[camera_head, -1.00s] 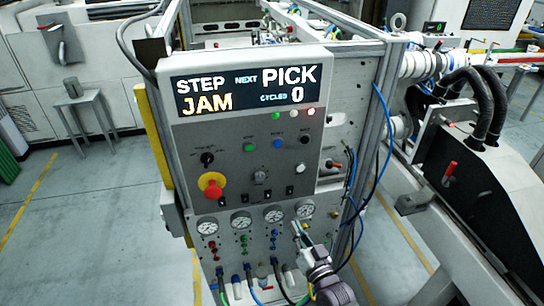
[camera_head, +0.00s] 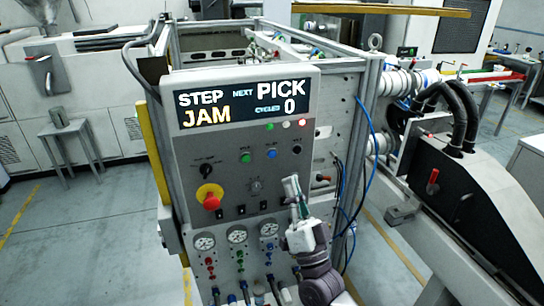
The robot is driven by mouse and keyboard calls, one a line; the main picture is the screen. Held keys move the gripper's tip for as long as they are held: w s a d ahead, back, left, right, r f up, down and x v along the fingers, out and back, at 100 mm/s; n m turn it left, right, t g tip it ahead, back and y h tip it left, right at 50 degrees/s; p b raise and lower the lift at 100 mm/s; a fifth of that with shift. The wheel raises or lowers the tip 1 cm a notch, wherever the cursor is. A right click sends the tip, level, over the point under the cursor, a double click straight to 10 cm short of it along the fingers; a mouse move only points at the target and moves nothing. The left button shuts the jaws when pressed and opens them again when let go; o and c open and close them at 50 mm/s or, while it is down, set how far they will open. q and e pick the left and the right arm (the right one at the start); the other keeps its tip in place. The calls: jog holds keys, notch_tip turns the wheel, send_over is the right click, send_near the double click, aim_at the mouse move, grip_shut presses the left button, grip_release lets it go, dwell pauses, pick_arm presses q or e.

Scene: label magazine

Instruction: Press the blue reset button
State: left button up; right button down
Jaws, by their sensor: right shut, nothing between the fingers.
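The blue reset button (camera_head: 271,153) is on the grey control panel (camera_head: 225,180), between a green button (camera_head: 246,157) and a black one (camera_head: 297,149). My right gripper (camera_head: 291,180) is shut and empty, with its tips pointing up in front of the panel's lower right part. In the picture the tips are below and to the right of the blue button and apart from it. How far they are from the panel face is hard to tell. The display (camera_head: 245,102) reads STEP JAM, NEXT PICK, CYCLES 0, and a red lamp (camera_head: 302,122) is lit. My left gripper is not in view.
A red emergency stop (camera_head: 210,197) on a yellow base and a selector knob (camera_head: 206,171) sit on the panel's left. Pressure gauges (camera_head: 237,234) and hoses are below. Blue cables (camera_head: 368,130) hang beside the frame on the right. The floor at left is clear.

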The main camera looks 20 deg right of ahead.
aim_at(272, 154)
jog(key=shift+w+a+b, duration=0.2)
jog(key=shift+w+b, duration=1.8)
jog(key=shift+w, duration=2.4)
jog(key=shift+w+b, duration=0.3)
jog(key=shift+w, duration=0.15)
jog(key=shift+w+b, duration=0.3)
jog(key=shift+w, duration=0.05)
jog(key=shift+s, duration=0.1)
jog(key=shift+s+p, duration=0.4)
jog(key=shift+s, duration=0.35)
